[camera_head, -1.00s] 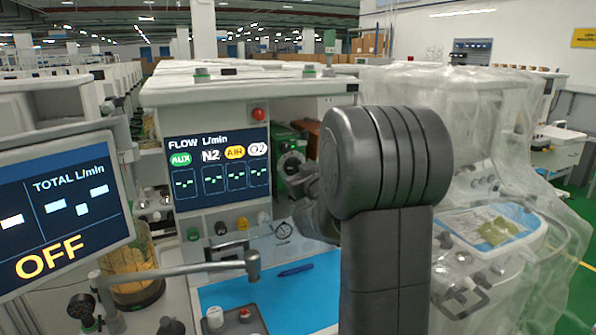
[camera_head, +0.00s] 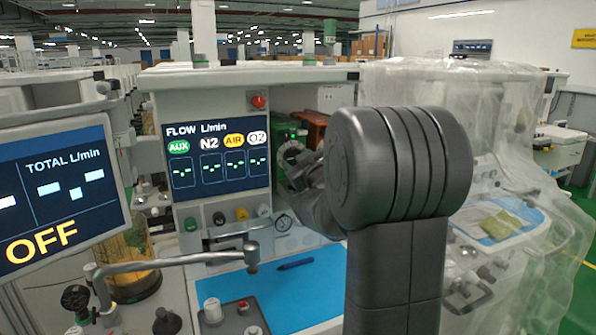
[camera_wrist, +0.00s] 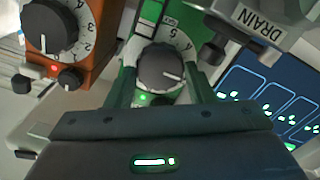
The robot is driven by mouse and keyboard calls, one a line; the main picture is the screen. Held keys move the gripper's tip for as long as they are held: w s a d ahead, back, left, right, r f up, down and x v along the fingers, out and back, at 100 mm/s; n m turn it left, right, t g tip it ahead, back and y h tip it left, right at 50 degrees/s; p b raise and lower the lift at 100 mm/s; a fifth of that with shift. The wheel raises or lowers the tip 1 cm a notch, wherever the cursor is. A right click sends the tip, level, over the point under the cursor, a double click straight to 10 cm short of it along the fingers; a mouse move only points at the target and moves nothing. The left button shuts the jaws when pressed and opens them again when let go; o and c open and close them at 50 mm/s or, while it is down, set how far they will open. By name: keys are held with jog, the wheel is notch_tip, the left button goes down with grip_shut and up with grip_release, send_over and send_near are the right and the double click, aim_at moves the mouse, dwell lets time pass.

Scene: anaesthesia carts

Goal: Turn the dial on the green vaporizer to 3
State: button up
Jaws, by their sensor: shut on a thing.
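The green vaporizer (camera_head: 285,133) stands in the bay right of the flow display, partly hidden behind my arm. In the wrist view its green body (camera_wrist: 150,28) carries a dark round dial (camera_wrist: 160,68) with a white pointer line and a pale number scale around it. In the head view my gripper (camera_head: 300,172) reaches the dial from the right.
An orange-brown vaporizer (camera_wrist: 88,40) with its own dial (camera_wrist: 50,27) stands beside the green one. A DRAIN-labelled part (camera_wrist: 262,22) and the flow display (camera_head: 217,157) are close by. A jointed metal arm (camera_head: 180,262) crosses above the blue work surface (camera_head: 315,285).

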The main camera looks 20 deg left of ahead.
jog(key=shift+f+n+b, duration=0.15)
jog(key=shift+n+b, duration=1.35)
jog(key=shift+b, duration=0.3)
jog(key=o, duration=1)
jog(key=shift+c, duration=0.2)
jog(key=shift+s, duration=0.1)
jog(key=v, duration=1.3)
jog(key=shift+s+d, duration=0.25)
jog(key=shift+d, duration=0.05)
jog(key=shift+w+a, duration=0.1)
